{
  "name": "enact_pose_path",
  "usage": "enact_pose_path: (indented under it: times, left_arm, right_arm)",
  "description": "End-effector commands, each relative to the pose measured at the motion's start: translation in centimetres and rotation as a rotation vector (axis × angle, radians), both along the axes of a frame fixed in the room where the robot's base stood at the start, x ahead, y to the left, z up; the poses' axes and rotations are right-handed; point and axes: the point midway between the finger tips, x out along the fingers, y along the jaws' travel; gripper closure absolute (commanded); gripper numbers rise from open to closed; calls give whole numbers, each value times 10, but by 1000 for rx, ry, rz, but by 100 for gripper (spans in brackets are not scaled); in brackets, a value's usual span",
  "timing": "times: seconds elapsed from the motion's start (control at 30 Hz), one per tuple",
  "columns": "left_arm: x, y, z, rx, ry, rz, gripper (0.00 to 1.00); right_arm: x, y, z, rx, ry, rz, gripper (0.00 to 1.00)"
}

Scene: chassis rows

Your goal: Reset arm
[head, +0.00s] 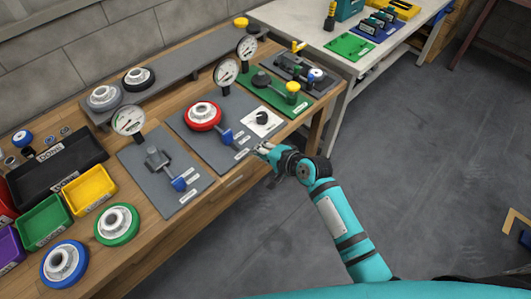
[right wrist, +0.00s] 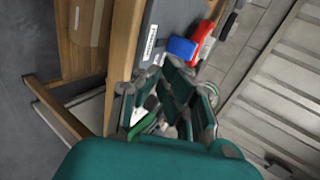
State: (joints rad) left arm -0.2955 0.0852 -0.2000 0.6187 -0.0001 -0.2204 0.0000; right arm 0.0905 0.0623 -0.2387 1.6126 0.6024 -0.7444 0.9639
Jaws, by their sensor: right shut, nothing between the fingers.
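My right arm comes in from the lower right in the head view, teal with dark joints. Its right gripper (head: 262,149) is at the front edge of the wooden workbench (head: 228,187), beside the grey panel with the red wheel (head: 203,115) and a white square with a black knob (head: 262,119). The gripper is shut and holds nothing. In the right wrist view the fingers (right wrist: 168,92) are in front of the bench edge, near a blue part (right wrist: 181,48) and a red part (right wrist: 203,38). My left gripper is in neither view.
A grey panel with a blue-tipped lever (head: 180,184) lies left of the gripper, a green panel (head: 270,97) behind it. Green (head: 117,224) and blue (head: 64,264) wheels and bins (head: 90,188) stand at the left. A white table (head: 310,40) is at the back.

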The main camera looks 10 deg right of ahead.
Motion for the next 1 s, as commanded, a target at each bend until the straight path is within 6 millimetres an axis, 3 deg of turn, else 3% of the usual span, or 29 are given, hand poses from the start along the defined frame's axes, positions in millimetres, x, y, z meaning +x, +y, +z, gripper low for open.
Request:
enact_pose_path:
  times: [0.13,0.37,0.47,0.53,0.67,0.77,0.87,1.0]
  left_arm:
    - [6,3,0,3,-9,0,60]
    - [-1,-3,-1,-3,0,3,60]
    - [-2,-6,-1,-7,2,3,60]
    - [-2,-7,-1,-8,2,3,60]
    - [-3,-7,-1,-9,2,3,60]
    - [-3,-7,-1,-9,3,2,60]
    - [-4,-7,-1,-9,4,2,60]
    - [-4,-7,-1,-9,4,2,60]
  right_arm:
    - [-14,-11,9,0,0,-1,100]
    - [-20,-15,14,0,1,-1,100]
    - [-20,-16,11,-5,4,0,100]
    - [-23,-19,-1,-28,12,0,100]
    - [-37,-34,-59,-144,46,10,100]
    - [-64,-53,-125,-287,86,45,100]
    - [-102,-74,-190,-440,127,109,100]
    - [-170,-101,-268,-638,185,239,100]
